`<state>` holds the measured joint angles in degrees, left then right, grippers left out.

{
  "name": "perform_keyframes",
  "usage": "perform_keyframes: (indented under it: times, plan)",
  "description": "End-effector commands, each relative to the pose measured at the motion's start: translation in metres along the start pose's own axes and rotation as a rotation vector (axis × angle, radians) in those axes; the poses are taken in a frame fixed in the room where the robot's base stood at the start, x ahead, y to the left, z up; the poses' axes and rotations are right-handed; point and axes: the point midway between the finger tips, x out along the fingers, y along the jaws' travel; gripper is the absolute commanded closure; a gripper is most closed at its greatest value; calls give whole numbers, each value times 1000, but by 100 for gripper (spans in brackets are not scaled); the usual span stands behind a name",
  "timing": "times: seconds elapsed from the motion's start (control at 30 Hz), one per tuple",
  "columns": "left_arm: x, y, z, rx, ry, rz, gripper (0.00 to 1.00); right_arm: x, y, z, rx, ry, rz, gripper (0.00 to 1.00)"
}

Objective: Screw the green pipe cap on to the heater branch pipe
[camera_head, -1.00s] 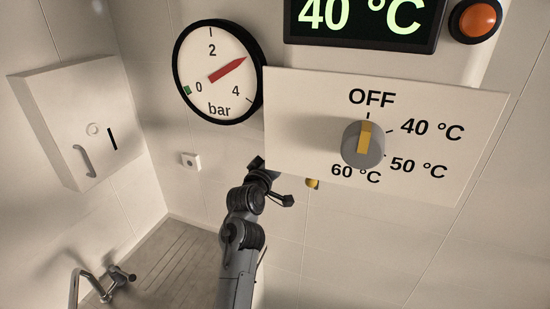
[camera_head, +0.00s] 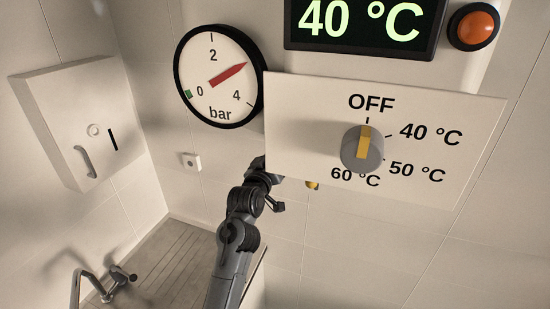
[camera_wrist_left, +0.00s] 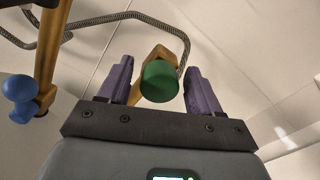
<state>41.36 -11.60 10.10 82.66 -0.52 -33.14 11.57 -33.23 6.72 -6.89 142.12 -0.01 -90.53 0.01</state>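The green pipe cap (camera_wrist_left: 160,82) is in the left wrist view, in line with the end of a brass pipe (camera_wrist_left: 157,53). I cannot tell how far the cap is threaded on. My left gripper (camera_wrist_left: 159,66) has its two purple fingers apart, one on each side of the cap, with a narrow gap showing on both sides. In the head view my left arm reaches up to the lower left edge of the dial panel, and the fingers and the cap are hidden there. My right gripper is in neither view.
The white dial panel (camera_head: 290,130) overhangs the work area. A brass piece (camera_head: 312,184) shows under it. In the left wrist view a braided hose (camera_wrist_left: 112,17) loops close behind the pipe, and a blue-handled valve (camera_wrist_left: 20,98) is at the left.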

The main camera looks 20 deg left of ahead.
Motion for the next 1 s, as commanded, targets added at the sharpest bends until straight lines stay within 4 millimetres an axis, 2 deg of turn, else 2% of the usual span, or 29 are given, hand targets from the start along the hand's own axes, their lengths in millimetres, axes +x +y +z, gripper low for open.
perform_keyframes:
  times: [0.03, 0.1, 0.47, 1.0]
  plan:
    - [0, 1, 0, -2, 0, 1, 28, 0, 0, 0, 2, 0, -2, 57]
    - [0, 1, 0, -3, 0, 1, 21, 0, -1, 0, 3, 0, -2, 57]
    - [-4, 0, 0, -6, 0, 0, 21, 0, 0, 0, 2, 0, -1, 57]
    - [-52, 0, 0, -7, 1, 0, 21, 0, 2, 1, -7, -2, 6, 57]
